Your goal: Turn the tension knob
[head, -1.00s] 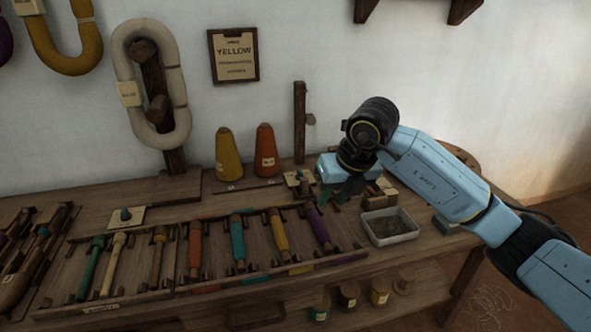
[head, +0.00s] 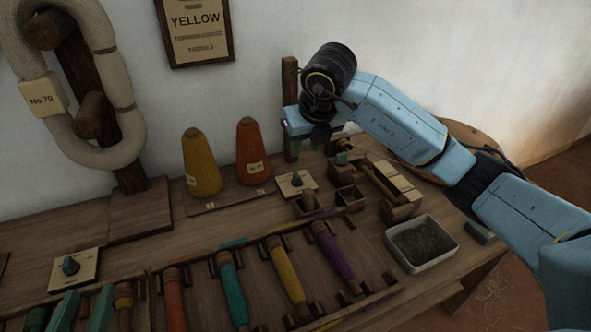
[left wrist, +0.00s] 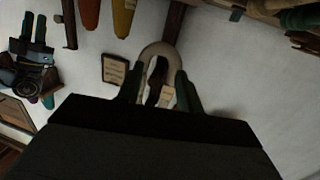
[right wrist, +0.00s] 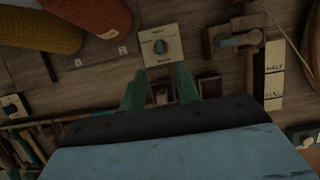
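A similar knob (head: 70,265) on a plate lies at the left; I cannot read which is the tension knob. My right gripper (head: 318,136) is above the bench, beyond and right of the nearer plate; its fingers (right wrist: 160,78) are open and empty. My left gripper's green fingers (head: 85,298) show at the lower left; in the left wrist view they are open (left wrist: 157,82) and empty.
A yellow cone (head: 201,162) and an orange cone (head: 252,152) stand left of the plate. A wooden post (head: 290,95), small boxes (head: 350,196) and a T-handled part (right wrist: 235,40) are close by. A grey tray (head: 422,262) and the bobbin rack (head: 210,270) lie in front.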

